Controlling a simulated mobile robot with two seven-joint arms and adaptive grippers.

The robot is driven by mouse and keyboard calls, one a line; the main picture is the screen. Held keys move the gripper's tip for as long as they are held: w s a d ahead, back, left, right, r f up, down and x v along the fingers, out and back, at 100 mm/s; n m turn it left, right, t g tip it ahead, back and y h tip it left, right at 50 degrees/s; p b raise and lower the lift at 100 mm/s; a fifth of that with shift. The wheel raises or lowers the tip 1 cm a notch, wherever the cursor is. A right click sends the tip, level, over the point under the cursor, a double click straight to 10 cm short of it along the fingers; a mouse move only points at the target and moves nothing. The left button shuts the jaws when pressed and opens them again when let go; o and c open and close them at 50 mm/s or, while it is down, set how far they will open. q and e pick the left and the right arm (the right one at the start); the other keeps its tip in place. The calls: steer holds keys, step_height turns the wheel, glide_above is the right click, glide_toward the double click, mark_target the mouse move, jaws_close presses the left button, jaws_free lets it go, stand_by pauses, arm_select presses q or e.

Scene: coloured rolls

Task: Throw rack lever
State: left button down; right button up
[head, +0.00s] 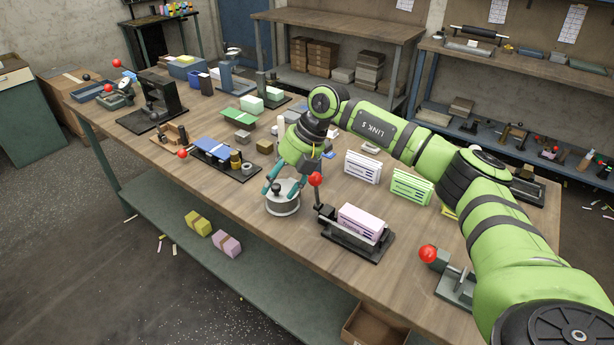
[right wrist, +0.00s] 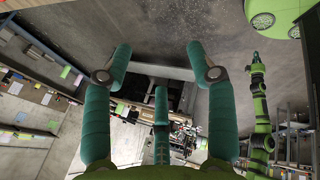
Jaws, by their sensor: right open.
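A lever with a red ball knob (head: 315,180) stands up at the left end of a dark rack (head: 352,244) on the bench. A pale pink block with printed labels (head: 362,222) sits in this rack. My right gripper (head: 284,188) is left of the red knob, over or beside a round metal pot with a black knob (head: 281,206); I cannot tell whether it touches the pot. In the right wrist view its teal fingers (right wrist: 162,75) are spread apart with nothing held between them. My left gripper is not in view.
Another red-knobbed lever device (head: 456,285) stands at right, near my right arm. White-green blocks (head: 411,186) stand behind the rack. A fixture with a blue block (head: 215,150) and a red knob lies to the left. Bare bench (head: 210,185) shows left of the pot.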

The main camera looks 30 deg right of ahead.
mark_target(317, 174)
steer(key=d+r+h, duration=0.1)
steer(key=d, duration=0.2)
steer(key=s+d+r+m+h, duration=0.1)
steer(key=d, duration=0.2)
steer(key=d+r+m+h, duration=0.1)
steer(key=d, duration=0.2)
steer(key=shift+s+d+r+g+h, duration=0.2)
steer(key=shift+d+r+g+h, duration=0.05)
steer(key=shift+d+g+h, duration=0.15)
steer(key=shift+d+f, duration=0.1)
steer(key=shift+f, duration=0.15)
steer(key=f, duration=0.2)
steer(key=f+p, duration=0.1)
steer(key=w+f+p, duration=0.1)
steer(key=f, duration=0.1)
steer(key=shift+a+f, duration=0.3)
steer(key=shift+a, duration=0.05)
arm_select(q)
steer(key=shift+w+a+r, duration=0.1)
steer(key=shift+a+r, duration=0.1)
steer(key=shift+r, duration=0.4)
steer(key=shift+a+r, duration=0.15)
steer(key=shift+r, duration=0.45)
arm_select(e)
steer(key=shift+a+f, duration=0.1)
steer(key=shift+f, duration=0.25)
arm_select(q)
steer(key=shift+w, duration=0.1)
arm_select(e)
jaws_close()
